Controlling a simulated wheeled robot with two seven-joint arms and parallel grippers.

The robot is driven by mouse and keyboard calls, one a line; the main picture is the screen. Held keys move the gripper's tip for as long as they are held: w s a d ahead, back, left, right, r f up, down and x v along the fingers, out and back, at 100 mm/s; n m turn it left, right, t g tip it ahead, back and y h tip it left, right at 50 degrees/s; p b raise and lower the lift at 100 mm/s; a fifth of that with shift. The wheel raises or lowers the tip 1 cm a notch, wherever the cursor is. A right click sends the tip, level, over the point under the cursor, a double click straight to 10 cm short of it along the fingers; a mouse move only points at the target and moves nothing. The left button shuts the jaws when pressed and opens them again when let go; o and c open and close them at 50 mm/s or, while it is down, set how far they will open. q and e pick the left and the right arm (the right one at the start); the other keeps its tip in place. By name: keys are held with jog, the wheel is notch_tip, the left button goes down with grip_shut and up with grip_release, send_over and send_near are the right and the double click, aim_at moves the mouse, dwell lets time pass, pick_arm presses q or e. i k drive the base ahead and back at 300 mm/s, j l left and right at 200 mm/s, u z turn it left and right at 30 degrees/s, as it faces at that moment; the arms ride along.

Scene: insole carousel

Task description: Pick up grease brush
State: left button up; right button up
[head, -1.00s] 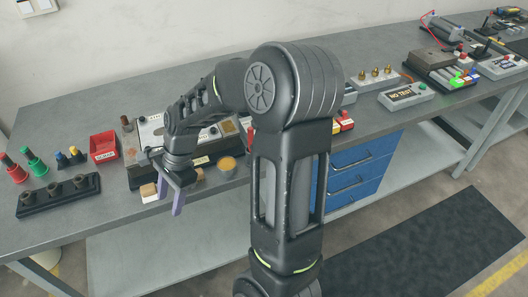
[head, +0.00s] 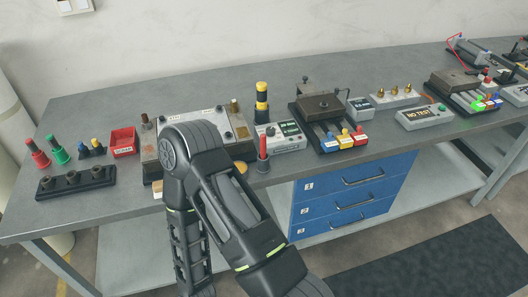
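I cannot make out a grease brush for certain. A grey fixture with a pale top plate (head: 222,117) stands at the left middle of the bench, partly hidden by my arm. A small tan block (head: 157,188) shows at its front left, beside the arm. A round tin with a tan top (head: 241,167) shows only in part, just right of the arm. One arm of mine crosses in front of these things, its elbow high and its forearm pointing down. Neither gripper is in view.
A red bin (head: 123,142), red and green handles (head: 38,153), and a black holder (head: 75,182) stand at the left. A red-and-black upright tool (head: 263,154) stands near the front edge. Blue drawers (head: 352,190) hang below. The bench's back left (head: 150,95) is clear.

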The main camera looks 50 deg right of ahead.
aim_at(263, 136)
jog(key=i, duration=0.5)
jog(key=z, duration=2.25)
